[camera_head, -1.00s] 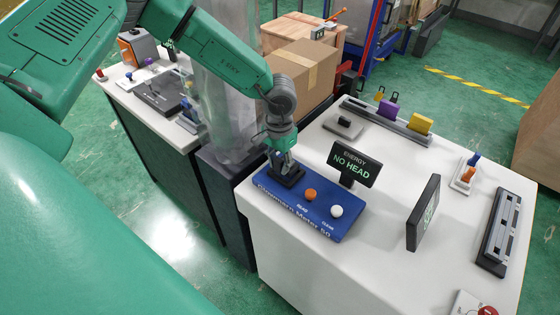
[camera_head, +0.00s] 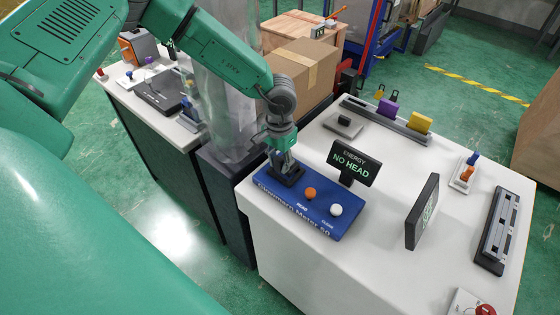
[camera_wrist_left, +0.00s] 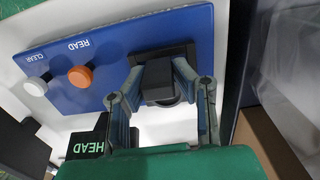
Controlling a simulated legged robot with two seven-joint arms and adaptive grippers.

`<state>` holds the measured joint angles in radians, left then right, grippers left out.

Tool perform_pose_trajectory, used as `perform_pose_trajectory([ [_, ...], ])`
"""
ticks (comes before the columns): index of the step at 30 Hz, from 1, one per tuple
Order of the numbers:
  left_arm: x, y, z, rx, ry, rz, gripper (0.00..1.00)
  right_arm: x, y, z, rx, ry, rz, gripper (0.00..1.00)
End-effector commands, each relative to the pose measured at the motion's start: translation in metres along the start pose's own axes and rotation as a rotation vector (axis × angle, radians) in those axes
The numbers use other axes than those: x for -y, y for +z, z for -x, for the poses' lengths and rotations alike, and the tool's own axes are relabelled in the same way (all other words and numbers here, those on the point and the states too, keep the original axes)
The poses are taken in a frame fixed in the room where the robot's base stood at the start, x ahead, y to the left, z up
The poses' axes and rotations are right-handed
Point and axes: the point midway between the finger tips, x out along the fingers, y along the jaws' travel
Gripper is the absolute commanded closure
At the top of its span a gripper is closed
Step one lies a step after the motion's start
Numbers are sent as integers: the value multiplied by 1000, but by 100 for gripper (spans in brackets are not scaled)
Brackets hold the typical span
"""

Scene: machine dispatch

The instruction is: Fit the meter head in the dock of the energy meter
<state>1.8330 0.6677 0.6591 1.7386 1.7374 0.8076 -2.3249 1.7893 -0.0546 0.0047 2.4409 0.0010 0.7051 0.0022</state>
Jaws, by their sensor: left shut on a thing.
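The energy meter (camera_head: 330,213) is a blue panel with an orange READ button and a white CLEAR button, on the near left corner of the white table. Its black dock (camera_head: 284,178) is at the panel's left end. My left gripper (camera_head: 283,162) points down at the dock. In the left wrist view, the left gripper (camera_wrist_left: 162,88) is shut on the dark, blocky meter head (camera_wrist_left: 159,82), which is at the dock; the gripper hides how deep it sits. The display (camera_head: 352,163) behind the panel reads "ENERGY NO HEAD". The right gripper is out of view.
A second dark screen (camera_head: 423,212) stands right of the meter. A rail (camera_head: 385,120) with purple and yellow blocks runs along the table's back. A grey slotted fixture (camera_head: 497,230) lies at the right. A wrapped column (camera_head: 222,80) stands close behind my left arm.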

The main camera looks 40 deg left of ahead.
Motion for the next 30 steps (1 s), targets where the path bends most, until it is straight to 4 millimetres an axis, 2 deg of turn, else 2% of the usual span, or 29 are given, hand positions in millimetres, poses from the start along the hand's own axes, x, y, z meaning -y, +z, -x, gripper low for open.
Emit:
perform_pose_trajectory([
  [30,0,0,-1,0,0,0,100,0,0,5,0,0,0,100],
])
